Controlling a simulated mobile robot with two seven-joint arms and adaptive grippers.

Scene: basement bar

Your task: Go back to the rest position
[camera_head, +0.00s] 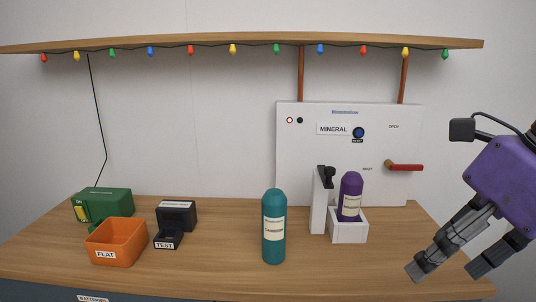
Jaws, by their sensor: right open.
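My right gripper (445,271) is at the right edge of the head view, purple with grey fingers. Its fingers are spread apart and nothing is between them. It hangs near the right front corner of the wooden counter, to the right of the bottles and apart from them. My left gripper is not in the picture.
On the counter (210,262) stand a teal bottle (273,240), a purple bottle (350,192) in a white holder (348,231), an orange FLAT bin (117,241), a black TEST device (177,217) and a green box (103,203). A white MINERAL panel (340,150) with a red lever (405,167) stands behind.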

